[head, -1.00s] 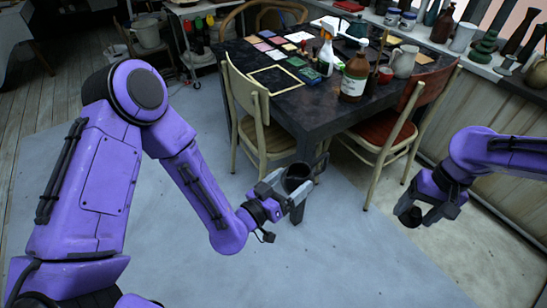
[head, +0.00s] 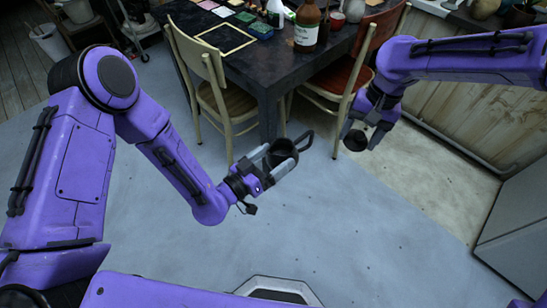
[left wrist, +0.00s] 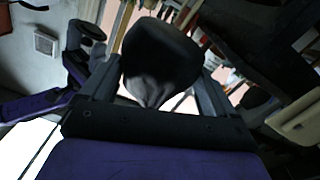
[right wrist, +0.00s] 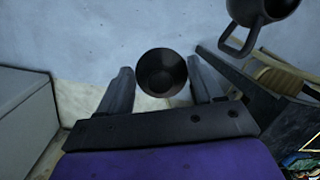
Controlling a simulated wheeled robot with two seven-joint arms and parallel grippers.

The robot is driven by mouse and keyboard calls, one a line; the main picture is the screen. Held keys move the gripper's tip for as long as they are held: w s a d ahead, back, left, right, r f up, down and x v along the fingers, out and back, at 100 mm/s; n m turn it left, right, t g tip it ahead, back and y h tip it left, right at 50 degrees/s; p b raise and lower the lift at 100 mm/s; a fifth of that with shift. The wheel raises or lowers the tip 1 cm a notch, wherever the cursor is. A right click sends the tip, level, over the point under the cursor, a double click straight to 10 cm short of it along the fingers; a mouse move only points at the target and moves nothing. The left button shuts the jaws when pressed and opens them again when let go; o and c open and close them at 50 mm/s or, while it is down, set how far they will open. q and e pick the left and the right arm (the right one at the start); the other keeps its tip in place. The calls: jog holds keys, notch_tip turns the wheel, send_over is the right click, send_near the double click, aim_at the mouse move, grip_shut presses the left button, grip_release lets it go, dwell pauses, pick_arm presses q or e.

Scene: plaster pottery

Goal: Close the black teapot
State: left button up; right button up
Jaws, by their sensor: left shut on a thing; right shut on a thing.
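The black teapot (head: 284,152) is held in the air by my left gripper (head: 271,168), which is shut on its body. Its dark open top faces up and its handle points right in the head view. Its dark body fills the middle of the left wrist view (left wrist: 160,62). My right gripper (head: 364,132) is shut on the small round black lid (head: 356,140), to the right of the teapot and apart from it. In the right wrist view the lid (right wrist: 162,72) sits between the fingers, and the teapot (right wrist: 255,12) with its handle shows at the upper right.
A dark table (head: 262,73) with bottles and coloured tiles stands behind the grippers. The grey floor (head: 330,220) below the grippers is clear.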

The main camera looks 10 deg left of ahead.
jog(key=s+a+r+m, duration=0.1)
jog(key=a+r+m, duration=0.1)
jog(key=a, duration=0.7)
jog(key=a+r+m+g, duration=0.1)
jog(key=a+r+m, duration=0.2)
jog(key=a, duration=0.6)
jog(key=shift+s+m, duration=0.3)
jog(key=shift+s, duration=0.05)
jog(key=shift+d, duration=0.1)
jog(key=x, duration=0.4)
jog(key=shift+w+d+f, duration=0.1)
jog(key=shift+w+d, duration=0.2)
jog(key=shift+w, duration=0.1)
jog(key=shift+s+a, duration=0.1)
jog(key=shift+a, duration=0.05)
